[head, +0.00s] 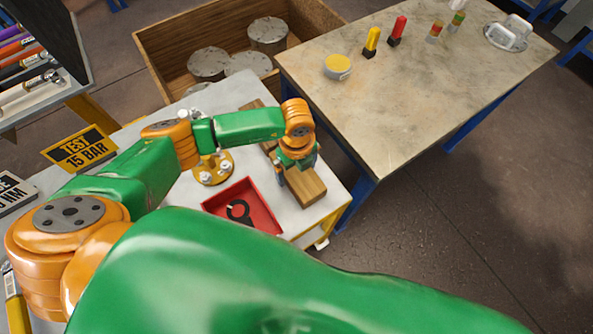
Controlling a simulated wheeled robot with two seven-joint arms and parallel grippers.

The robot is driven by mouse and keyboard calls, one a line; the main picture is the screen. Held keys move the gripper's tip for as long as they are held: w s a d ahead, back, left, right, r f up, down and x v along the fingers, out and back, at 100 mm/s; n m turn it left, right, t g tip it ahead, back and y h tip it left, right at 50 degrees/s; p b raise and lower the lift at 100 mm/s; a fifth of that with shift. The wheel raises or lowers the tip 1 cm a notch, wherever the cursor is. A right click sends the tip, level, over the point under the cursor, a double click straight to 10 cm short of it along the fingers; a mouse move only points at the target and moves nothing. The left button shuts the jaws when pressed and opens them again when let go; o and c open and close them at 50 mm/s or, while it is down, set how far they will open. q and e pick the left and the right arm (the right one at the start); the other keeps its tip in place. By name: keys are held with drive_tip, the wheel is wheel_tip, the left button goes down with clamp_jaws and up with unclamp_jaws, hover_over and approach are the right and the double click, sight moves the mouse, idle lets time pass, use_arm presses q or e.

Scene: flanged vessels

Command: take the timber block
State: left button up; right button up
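The timber block (306,188) lies on the light-topped cart (225,112), near its right end. My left gripper (298,174) points down at the block from above, and its fingers appear to lie on either side of it. The gripper hides part of the wood, and I cannot tell whether the fingers touch it. More wood (253,105) shows behind the gripper; whether it is the same piece is hidden. My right gripper is not in view.
A red tray (262,221) with a dark ring-shaped part sits just left of the block. A brass flanged fitting (213,168) stands behind it. A wooden crate (165,55) and a table (420,105) with small items stand beyond the cart.

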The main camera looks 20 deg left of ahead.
use_arm(q)
drive_tip(key=shift+d, duration=0.1)
drive_tip(key=c, duration=1.3)
